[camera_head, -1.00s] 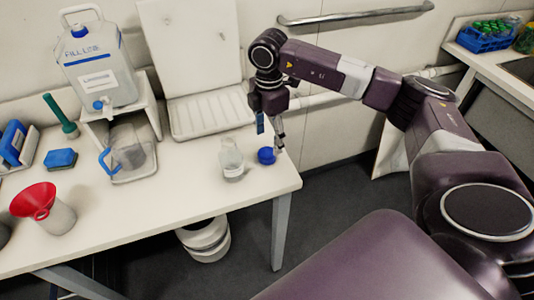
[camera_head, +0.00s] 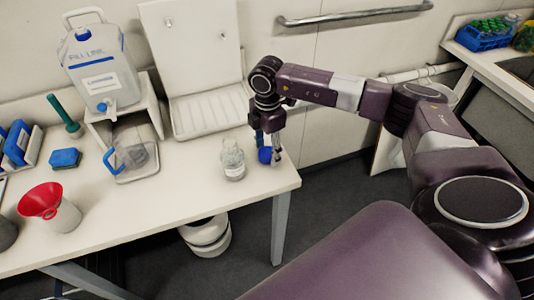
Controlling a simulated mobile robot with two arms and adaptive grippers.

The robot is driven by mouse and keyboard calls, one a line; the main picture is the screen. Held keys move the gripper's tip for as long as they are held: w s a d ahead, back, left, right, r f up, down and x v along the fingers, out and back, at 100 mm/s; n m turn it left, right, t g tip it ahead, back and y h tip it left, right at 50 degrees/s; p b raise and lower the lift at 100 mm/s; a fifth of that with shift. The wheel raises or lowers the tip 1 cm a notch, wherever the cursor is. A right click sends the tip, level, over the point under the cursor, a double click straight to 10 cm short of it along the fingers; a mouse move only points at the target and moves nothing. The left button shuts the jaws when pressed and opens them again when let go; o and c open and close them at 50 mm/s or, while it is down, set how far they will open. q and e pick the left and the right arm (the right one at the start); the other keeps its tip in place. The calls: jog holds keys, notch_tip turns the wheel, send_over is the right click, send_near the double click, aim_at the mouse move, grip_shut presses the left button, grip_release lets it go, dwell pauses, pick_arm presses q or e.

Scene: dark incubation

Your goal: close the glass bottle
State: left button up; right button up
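The glass bottle (camera_head: 233,165) is small and clear with a white label. It stands upright near the right end of the white table, and no cap shows on it. A blue cap (camera_head: 265,156) lies on the table just right of the bottle. My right gripper (camera_head: 268,153) points down over the cap, with its fingers apart on either side of it. Whether the fingers touch the cap is too small to tell. My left gripper is not in view.
A drying rack (camera_head: 208,113) stands behind the bottle. A large jug (camera_head: 101,68) on a stand, a clear pitcher (camera_head: 137,158) and a red funnel (camera_head: 40,201) are to the left. The table's right edge is close to the cap.

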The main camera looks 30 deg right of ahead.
aim_at(267, 152)
jog(key=c, duration=0.7)
jog(key=shift+r, duration=0.15)
notch_tip(267, 152, up, 20)
jog(key=b, duration=0.4)
